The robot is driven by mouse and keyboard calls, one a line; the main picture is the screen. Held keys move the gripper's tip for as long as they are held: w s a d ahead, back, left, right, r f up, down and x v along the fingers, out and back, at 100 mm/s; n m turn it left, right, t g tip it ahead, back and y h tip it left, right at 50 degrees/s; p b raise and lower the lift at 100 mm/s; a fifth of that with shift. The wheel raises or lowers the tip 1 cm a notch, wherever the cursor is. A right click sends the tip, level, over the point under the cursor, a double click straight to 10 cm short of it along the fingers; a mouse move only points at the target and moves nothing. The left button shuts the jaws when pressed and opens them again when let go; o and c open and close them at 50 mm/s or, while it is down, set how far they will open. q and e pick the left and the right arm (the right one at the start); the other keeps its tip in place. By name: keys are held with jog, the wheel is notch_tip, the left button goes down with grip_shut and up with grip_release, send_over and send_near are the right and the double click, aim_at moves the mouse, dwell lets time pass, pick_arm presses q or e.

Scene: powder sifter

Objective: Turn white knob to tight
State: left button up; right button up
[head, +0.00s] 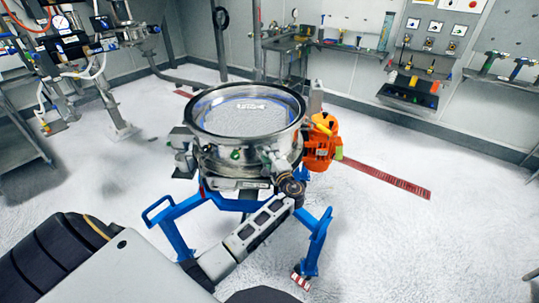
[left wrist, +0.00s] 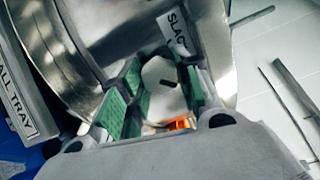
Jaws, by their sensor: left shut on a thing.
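The sifter (head: 246,112) is a round shiny metal drum with a wide open top holding pale powder, on a blue frame. My left gripper (head: 272,160) is at the front right of the drum, below its rim. In the left wrist view, the white knob (left wrist: 158,74) sits between the green-padded fingers of my left gripper (left wrist: 157,98), which is shut on it. A dark mark or slot shows on the knob. A label reading "SLAC…" (left wrist: 176,32) is beside it, partly hidden. In the head view I cannot make out the knob clearly. My right gripper is not in view.
An orange motor (head: 321,142) is right of the drum. The blue frame (head: 178,213) stands on a pale floor. A label ending in "ALL TRAY" (left wrist: 18,115) is at left in the wrist view. Benches and wall panels (head: 420,88) line the back; floor at right is mostly clear.

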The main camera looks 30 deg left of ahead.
pick_arm(q)
jog(key=shift+d, duration=0.1)
jog(key=o, duration=1)
jog(key=v, duration=1.2)
jog(key=shift+f, duration=0.15)
notch_tip(320, 180, down, 19)
jog(key=s+m+g+h, duration=0.1)
jog(key=s+m+h, duration=0.1)
jog(key=h, duration=0.3)
jog(key=s+d+f+g+h, duration=0.15)
jog(key=s+f, duration=0.35)
jog(key=f, duration=0.5)
jog(key=s+d+f+g+h, duration=0.1)
jog(key=s+f+g+h, duration=0.3)
jog(key=f, duration=0.6)
jog(key=s+d+f+n+g+h, duration=0.1)
jog(key=s+f+n+h, duration=0.15)
jog(key=s+f, duration=1.45)
jog(key=s+f+n+g, duration=0.1)
jog(key=s+f+n, duration=0.1)
jog(key=s, duration=0.9)
jog(key=s+f+n+g+h, duration=0.1)
jog(key=s+f+n, duration=0.2)
jog(key=s, duration=0.8)
jog(key=shift+s+n+h, duration=0.25)
jog(key=shift+n+h, duration=0.05)
jog(key=shift+n, duration=0.35)
